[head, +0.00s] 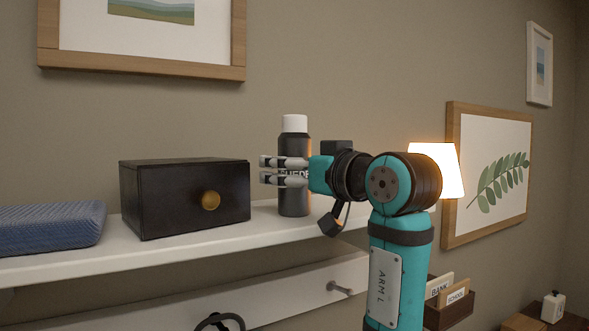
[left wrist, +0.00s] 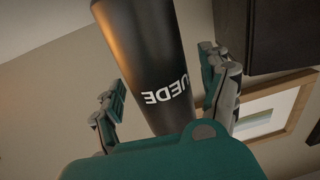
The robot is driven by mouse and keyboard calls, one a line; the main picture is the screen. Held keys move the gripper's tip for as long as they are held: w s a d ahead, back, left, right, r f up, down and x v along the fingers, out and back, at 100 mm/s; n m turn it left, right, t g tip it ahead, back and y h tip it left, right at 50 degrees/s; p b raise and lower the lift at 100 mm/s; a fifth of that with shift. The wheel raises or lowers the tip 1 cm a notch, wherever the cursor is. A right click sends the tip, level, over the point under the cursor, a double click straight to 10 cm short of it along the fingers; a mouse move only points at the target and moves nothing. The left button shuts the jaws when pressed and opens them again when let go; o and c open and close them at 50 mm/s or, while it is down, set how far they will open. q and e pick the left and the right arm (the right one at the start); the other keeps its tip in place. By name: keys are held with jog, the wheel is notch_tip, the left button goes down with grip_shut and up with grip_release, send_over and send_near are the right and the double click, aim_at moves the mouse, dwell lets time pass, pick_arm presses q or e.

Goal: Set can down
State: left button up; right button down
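The can (head: 294,200) is black with a white cap and pale lettering. It is upright at the white shelf, right of the dark box, and its base appears to rest on the shelf top. My left gripper (head: 270,171) comes in from the right, its fingers crossing in front of the can's middle. In the left wrist view the can (left wrist: 150,50) lies between the spread fingers of the left gripper (left wrist: 165,88), with a gap visible at least on the left side. The can's cap end is hidden there. My right gripper is not in view.
The white shelf (head: 95,260) also holds the dark box (head: 165,205) with a round brass knob and a blue folded textile (head: 50,228). A lit lamp (head: 445,165) stands beyond my arm. The shelf is bare between box and can.

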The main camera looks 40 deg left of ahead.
aim_at(304, 172)
pick_arm(q)
jog(key=shift+r, duration=0.3)
jog(key=b+v, duration=0.1)
jog(key=v, duration=0.1)
jog(key=b+v, duration=0.1)
jog(key=v, duration=0.1)
jog(key=shift+f, duration=0.4)
jog(key=b+v, duration=0.3)
jog(key=v, duration=0.5)
jog(key=shift+r, duration=0.3)
